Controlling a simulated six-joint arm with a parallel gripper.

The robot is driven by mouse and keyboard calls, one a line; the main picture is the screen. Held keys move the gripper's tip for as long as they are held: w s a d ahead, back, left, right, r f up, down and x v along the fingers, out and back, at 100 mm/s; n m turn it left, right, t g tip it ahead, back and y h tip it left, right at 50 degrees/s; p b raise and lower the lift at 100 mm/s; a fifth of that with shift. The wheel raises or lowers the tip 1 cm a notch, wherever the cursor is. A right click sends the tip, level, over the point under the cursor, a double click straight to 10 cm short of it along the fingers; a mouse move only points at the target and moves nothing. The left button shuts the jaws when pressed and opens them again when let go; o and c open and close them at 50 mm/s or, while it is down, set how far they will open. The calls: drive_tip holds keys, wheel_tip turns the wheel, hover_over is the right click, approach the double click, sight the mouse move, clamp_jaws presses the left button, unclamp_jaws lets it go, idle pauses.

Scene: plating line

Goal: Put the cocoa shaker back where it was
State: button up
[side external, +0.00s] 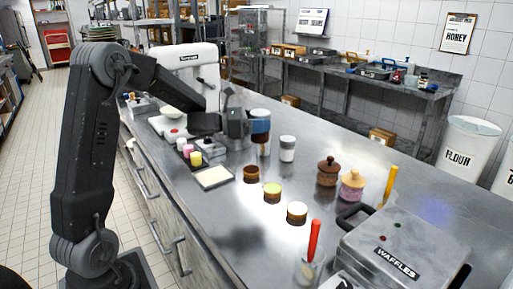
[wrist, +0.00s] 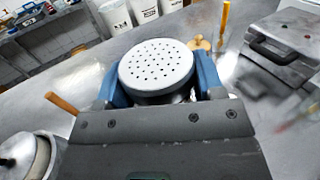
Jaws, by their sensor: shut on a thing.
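The cocoa shaker has a pale round lid with many small holes, seen from above in the wrist view (wrist: 156,68). In the side external view its brown body (side external: 262,139) shows below the blue fingers. My gripper (side external: 260,126) is shut on the shaker, with one blue finger on each side of it, as the wrist view (wrist: 157,80) also shows. The shaker looks upright. Whether its base touches the counter I cannot tell. A second, white shaker with a grey top (side external: 287,150) stands just to its right in the side external view.
The steel counter (side external: 235,215) holds several small round cakes, such as a white-topped one (side external: 297,212), in front. A brown lidded jar (side external: 327,172), a pink jar (side external: 351,187) and a waffle iron (side external: 405,248) stand to the right. A pale square board (side external: 213,178) lies at left.

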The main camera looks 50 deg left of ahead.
drive_tip(key=w+a+f, duration=0.3)
drive_tip(key=w+a, duration=0.1)
drive_tip(key=w, duration=0.2)
drive_tip(key=w+a+f, duration=0.3)
drive_tip(key=w, duration=0.3)
drive_tip(key=shift+w+d+f, duration=1.35)
drive_tip(key=shift+d+f, duration=0.1)
drive_tip(key=shift+f, duration=0.35)
drive_tip(key=shift+w+d+f, duration=1.3)
drive_tip(key=shift+d+f, duration=0.15)
drive_tip(key=shift+f, duration=0.3)
drive_tip(key=shift+w+d+f, duration=1.35)
drive_tip(key=shift+d+f, duration=0.1)
drive_tip(key=shift+f, duration=0.35)
drive_tip(key=shift+f, duration=0.15)
drive_tip(key=o, duration=0.7)
drive_tip(key=shift+o, duration=0.2)
